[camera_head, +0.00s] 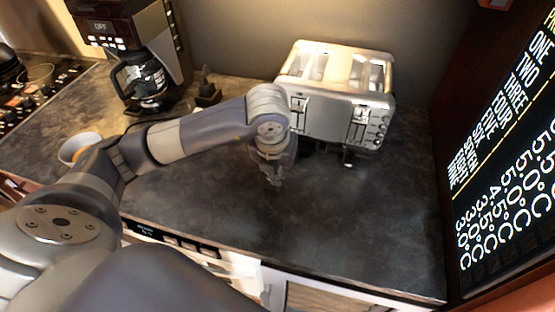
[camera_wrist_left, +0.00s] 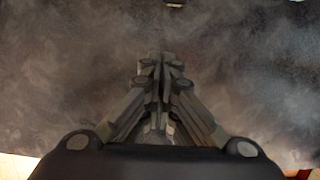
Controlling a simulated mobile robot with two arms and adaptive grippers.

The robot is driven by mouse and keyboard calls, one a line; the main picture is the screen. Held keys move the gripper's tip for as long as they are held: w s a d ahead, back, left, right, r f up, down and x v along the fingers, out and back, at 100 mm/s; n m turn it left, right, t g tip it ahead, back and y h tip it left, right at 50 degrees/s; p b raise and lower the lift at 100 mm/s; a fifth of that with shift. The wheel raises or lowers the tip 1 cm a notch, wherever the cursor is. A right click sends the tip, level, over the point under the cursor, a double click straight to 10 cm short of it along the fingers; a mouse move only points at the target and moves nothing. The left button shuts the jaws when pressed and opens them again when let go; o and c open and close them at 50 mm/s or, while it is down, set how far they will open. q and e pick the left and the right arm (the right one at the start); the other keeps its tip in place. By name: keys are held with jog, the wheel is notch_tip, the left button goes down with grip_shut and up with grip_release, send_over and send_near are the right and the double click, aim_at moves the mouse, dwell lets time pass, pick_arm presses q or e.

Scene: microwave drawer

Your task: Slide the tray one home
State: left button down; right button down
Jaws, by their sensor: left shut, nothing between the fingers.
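My left gripper (camera_head: 276,182) points down over the dark countertop, in front of the toaster's lower left. In the left wrist view the left gripper (camera_wrist_left: 160,68) has its fingers together and nothing between them. A silver toaster (camera_head: 335,95) stands at the back, with slots on top and levers on its front. A small dark part with a light tip (camera_head: 348,158) sticks out low at its front, right of the gripper and apart from it. I cannot tell whether it belongs to a tray. No tray shows clearly. My right gripper is not in view.
A coffee maker (camera_head: 140,60) with a glass pot stands back left, and a light bowl (camera_head: 80,147) is at left. A black menu board (camera_head: 510,150) closes the right side. The countertop (camera_head: 340,220) is clear in front. Below its front edge is a button strip (camera_head: 180,243).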

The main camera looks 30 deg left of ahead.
pick_arm(q)
jog(key=x, duration=0.3)
jog(key=shift+w+f+p, duration=0.15)
jog(key=shift+f+p, duration=0.05)
jog(key=shift+p, duration=0.2)
jog(key=shift+w+a+r+p, duration=0.15)
jog(key=shift+w+p, duration=0.15)
jog(key=shift+w, duration=0.25)
jog(key=shift+w+a+r+p, duration=0.15)
jog(key=shift+w+p, duration=0.1)
jog(key=shift+w, duration=0.3)
jog(key=shift+w+a+f, duration=0.1)
jog(key=shift+w+f, duration=0.05)
jog(key=shift+w, duration=0.25)
jog(key=shift+w+a+f, duration=0.1)
jog(key=shift+w+f, duration=0.05)
jog(key=shift+w, duration=0.2)
jog(key=w+b, duration=0.2)
jog(key=shift+w+a+f, duration=0.15)
jog(key=shift+w+a, duration=0.2)
jog(key=shift+w, duration=0.35)
jog(key=shift+r, duration=0.25)
jog(key=shift+a, duration=0.1)
